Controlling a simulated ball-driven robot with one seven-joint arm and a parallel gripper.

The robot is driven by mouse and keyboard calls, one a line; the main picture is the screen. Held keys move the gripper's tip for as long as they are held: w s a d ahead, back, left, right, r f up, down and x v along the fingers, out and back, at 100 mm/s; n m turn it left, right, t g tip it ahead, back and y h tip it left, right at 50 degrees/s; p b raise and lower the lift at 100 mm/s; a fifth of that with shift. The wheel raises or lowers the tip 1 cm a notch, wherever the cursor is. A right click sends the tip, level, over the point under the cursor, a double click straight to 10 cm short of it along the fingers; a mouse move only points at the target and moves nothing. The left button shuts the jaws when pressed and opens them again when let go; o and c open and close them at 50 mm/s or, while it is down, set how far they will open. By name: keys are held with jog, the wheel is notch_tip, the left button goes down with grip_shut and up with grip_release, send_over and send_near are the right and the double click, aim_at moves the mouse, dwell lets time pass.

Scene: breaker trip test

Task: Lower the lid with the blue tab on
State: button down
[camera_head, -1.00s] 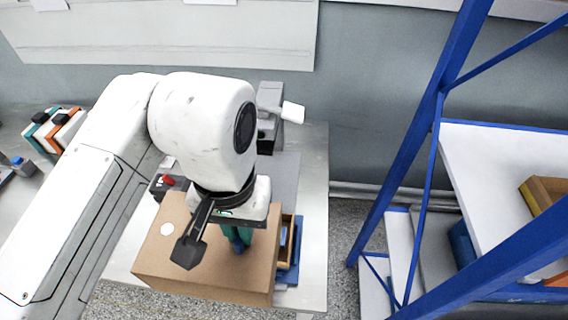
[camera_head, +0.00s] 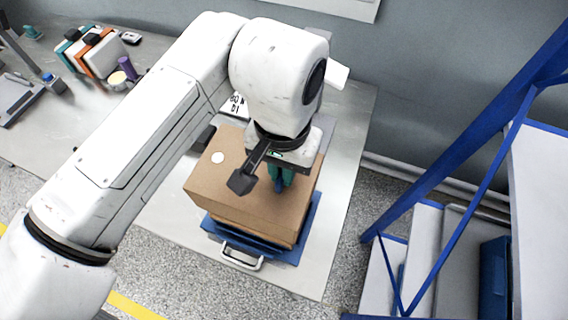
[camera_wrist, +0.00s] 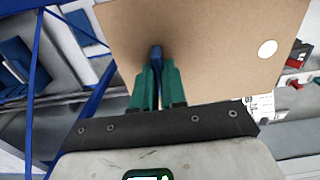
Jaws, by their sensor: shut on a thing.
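The brown lid (camera_head: 228,187) is a broad flat board with side walls and a white round spot. Its upright blue tab (camera_wrist: 156,62) stands between the green fingers of my gripper (camera_head: 281,178), which is shut on it. In the head view the lid sits over a blue tray (camera_head: 312,236) with a metal handle (camera_head: 241,263). A thin brown and dark edge shows beneath the lid's front wall. Whether the lid rests on what is below or hangs just above it I cannot tell. The lid hides whatever lies inside.
The grey table (camera_head: 335,150) is bare around the tray on the right. Orange and teal cases (camera_head: 92,52) and a purple cylinder (camera_head: 127,68) stand at upper left. A blue-framed shelf (camera_head: 470,165) rises on the right, apart from the table.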

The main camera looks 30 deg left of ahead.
jog(key=shift+s+p, duration=0.1)
jog(key=shift+p, duration=0.2)
jog(key=shift+f+b, duration=1.4)
jog(key=shift+f, duration=1.85)
jog(key=c, duration=1.1)
grip_release()
notch_tip(320, 180, up, 11)
jog(key=shift+f+b, duration=0.15)
jog(key=shift+b, duration=0.3)
